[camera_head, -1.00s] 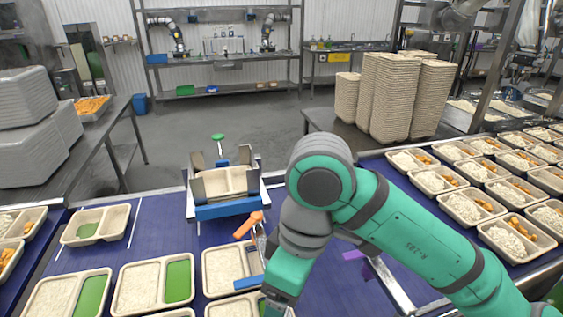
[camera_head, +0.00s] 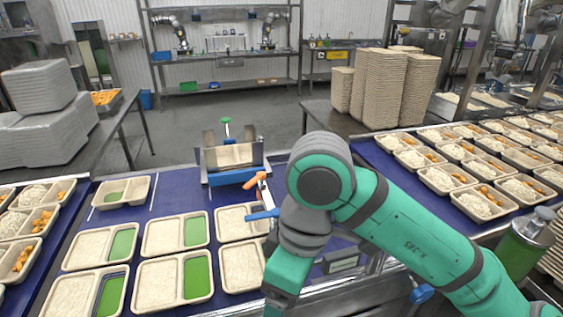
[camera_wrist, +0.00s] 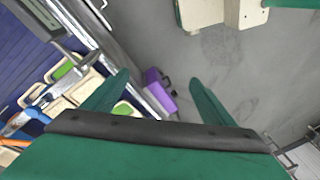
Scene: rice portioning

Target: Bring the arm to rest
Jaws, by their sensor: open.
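My green arm runs from the lower right of the head view to the centre and bends down to the bottom edge. Its fingertips are not clear there. In the wrist view my gripper (camera_wrist: 158,88) has its two green fingers spread wide, with nothing between them. Beyond the fingers are grey floor (camera_wrist: 215,75), a purple object (camera_wrist: 158,88) and part of the tray line.
Filled trays (camera_head: 478,205) line the right belt. A tall tray stack (camera_head: 381,85) stands at the back. Grey floor (camera_head: 215,125) is open.

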